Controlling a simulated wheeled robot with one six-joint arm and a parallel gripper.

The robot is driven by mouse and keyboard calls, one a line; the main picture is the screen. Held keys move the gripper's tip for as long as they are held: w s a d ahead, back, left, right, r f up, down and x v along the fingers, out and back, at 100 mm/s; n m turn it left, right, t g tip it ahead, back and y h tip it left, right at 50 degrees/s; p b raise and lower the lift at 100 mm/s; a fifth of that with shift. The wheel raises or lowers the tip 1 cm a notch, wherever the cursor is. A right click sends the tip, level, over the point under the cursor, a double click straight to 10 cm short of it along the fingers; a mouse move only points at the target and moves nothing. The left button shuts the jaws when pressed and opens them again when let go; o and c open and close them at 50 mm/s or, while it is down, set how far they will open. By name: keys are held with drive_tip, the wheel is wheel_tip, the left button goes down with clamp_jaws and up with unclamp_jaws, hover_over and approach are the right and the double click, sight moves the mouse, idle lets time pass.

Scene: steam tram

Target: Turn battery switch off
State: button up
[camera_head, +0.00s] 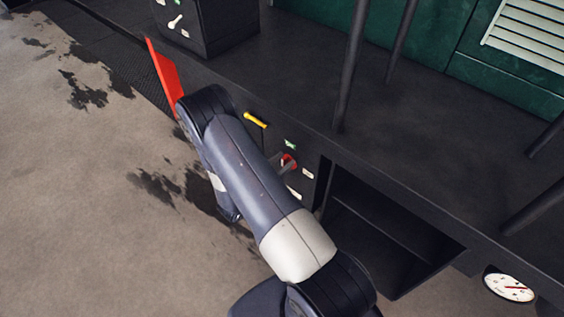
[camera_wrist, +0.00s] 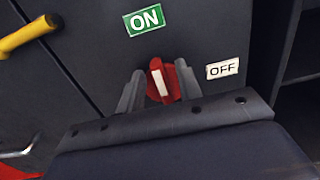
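The battery switch is a red rotary knob (camera_wrist: 154,91) with a white bar on a dark panel. It also shows in the head view (camera_head: 291,158). Its white bar stands nearly upright, top tipped slightly left toward the green ON label (camera_wrist: 144,20). The white OFF label (camera_wrist: 222,68) is to its right. My gripper (camera_wrist: 159,82) is in front of the panel, one finger on each side of the knob. The fingers are apart, and I cannot tell whether they touch it. My gripper is mostly hidden by the arm in the head view (camera_head: 282,163).
A yellow handle (camera_head: 256,120) is on the panel left of the switch. An open dark compartment (camera_head: 385,235) lies to the right. Poles (camera_head: 350,70) rise from the deck above. A red plate (camera_head: 163,75) sticks out at left, and a gauge (camera_head: 510,287) is at lower right.

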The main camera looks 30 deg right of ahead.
sight(296, 166)
drive_tip(key=shift+c, duration=0.4)
clamp_jaws()
drive_tip(key=shift+s+f+m+b, duration=0.15)
drive_tip(key=shift+m+b, duration=0.15)
drive_tip(key=shift+b, duration=0.2)
drive_tip(key=m+b, duration=0.5)
drive_tip(key=b, duration=0.2)
drive_tip(key=s+f+m+b, duration=0.1)
drive_tip(key=m+b, duration=0.4)
drive_tip(key=b, duration=0.3)
drive_tip(key=s+f+m+b, duration=0.1)
drive_tip(key=m+b, duration=0.4)
drive_tip(key=b, duration=0.3)
drive_tip(key=shift+d+f, duration=0.25)
drive_tip(key=shift+d, duration=0.15)
drive_tip(key=m+b, duration=0.2)
drive_tip(key=b, duration=0.2)
drive_tip(key=shift+s, duration=0.1)
drive_tip(key=shift+m, duration=0.3)
